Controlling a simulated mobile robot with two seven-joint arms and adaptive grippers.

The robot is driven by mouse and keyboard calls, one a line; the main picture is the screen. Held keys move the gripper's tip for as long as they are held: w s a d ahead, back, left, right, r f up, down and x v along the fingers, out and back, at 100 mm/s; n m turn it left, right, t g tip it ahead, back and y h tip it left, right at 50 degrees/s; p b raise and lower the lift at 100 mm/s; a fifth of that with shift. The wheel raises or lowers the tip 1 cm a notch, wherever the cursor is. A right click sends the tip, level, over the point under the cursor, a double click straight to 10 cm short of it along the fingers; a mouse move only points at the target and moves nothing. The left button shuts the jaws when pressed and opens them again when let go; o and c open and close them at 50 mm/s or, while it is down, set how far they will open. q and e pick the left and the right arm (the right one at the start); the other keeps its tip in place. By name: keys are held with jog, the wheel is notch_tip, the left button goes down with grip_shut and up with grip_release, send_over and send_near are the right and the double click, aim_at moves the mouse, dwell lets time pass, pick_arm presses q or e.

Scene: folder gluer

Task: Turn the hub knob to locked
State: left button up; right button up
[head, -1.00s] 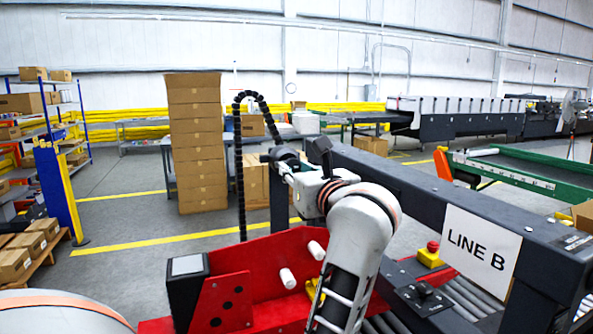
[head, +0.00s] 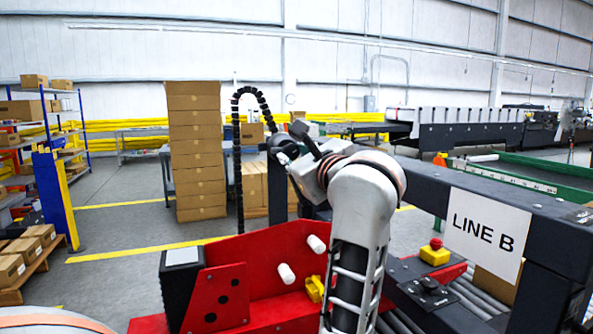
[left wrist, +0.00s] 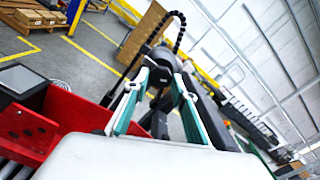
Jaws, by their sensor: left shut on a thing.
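A dark rounded hub part (head: 280,141) stands beside the black cable chain, past the red machine panel. In the head view my left gripper (head: 293,158) reaches it from the right, and the gripper's body hides much of the contact. In the left wrist view the two green-edged fingers of the left gripper (left wrist: 163,76) close on the dark hub knob (left wrist: 160,56). The knob's marks and its lock position cannot be read. My right gripper is not in view.
Below the arm is a red panel (head: 262,258) with white pegs and a yellow part. A dark beam with a LINE B sign (head: 487,231) runs along the right, with a red-and-yellow stop button (head: 435,252) near it. Stacked cartons (head: 196,150) stand behind on open floor.

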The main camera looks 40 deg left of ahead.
pick_arm(q)
jog(key=n+b, duration=0.3)
jog(key=shift+w+f+n, duration=0.1)
jog(key=shift+f+n, duration=0.15)
jog(key=shift+n, duration=0.15)
jog(key=shift+n+b, duration=0.4)
jog(key=n+b, duration=0.1)
jog(key=n, duration=0.1)
jog(key=shift+n+b, duration=0.3)
jog(key=shift+b, duration=0.1)
jog(key=shift+r+n+b, duration=0.1)
jog(key=shift+n+b, duration=0.45)
jog(key=shift+n, duration=0.35)
jog(key=shift+r+n+b, duration=0.1)
jog(key=shift+n+b, duration=0.3)
jog(key=shift+n, duration=0.3)
jog(key=shift+r+n+b, duration=0.15)
jog(key=shift+n+b, duration=0.3)
jog(key=shift+n, duration=0.55)
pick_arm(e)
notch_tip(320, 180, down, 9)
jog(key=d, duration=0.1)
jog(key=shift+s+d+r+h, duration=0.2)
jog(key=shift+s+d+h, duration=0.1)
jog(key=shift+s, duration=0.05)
pick_arm(q)
jog(key=shift+r, duration=0.1)
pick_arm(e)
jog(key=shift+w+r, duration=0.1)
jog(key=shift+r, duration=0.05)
